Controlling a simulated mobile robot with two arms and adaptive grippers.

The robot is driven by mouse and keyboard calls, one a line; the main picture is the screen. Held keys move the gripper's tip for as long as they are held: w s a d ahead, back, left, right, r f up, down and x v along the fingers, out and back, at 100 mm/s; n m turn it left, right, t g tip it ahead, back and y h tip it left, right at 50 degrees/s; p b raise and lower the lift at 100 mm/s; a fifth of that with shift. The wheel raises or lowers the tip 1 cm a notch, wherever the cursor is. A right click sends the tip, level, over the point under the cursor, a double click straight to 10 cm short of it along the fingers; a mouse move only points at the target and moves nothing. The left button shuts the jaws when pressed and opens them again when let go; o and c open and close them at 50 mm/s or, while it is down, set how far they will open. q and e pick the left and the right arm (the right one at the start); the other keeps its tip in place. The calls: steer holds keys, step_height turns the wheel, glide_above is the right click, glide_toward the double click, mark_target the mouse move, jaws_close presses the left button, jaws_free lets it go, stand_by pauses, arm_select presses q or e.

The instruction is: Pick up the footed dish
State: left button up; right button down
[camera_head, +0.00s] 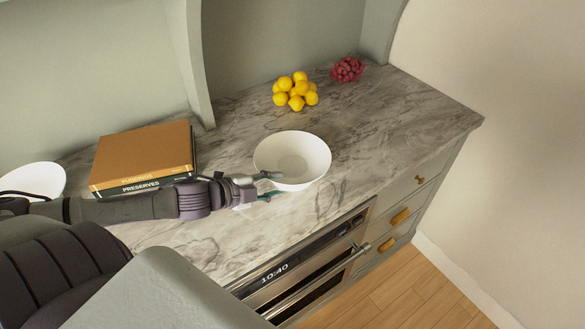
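A white, wide, round dish (306,154) stands upright on the marble counter in the middle of the view; its foot is hidden below the bowl. My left gripper (270,186) is at the dish's near left side. Its two fingers are apart: the upper one overlaps the rim in the picture, and the lower one shows just outside the wall. I cannot tell whether either finger touches the dish. My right gripper is not in view.
Yellow fruits (295,92) and a red bunch of fruit (347,69) lie behind the dish. Stacked books (145,155) and another white dish (36,179) are at left. An oven (300,275) is below the counter's front edge. The counter's right end (420,115) is clear.

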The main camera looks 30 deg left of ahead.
mark_target(288, 180)
arm_select(q)
steer(key=shift+p+x, duration=0.4)
steer(key=shift+x, duration=1.65)
steer(key=shift+w+f, duration=0.3)
steer(key=shift+w, duration=0.3)
steer(key=shift+d, duration=0.1)
jaws_close()
steer(key=shift+r, duration=0.1)
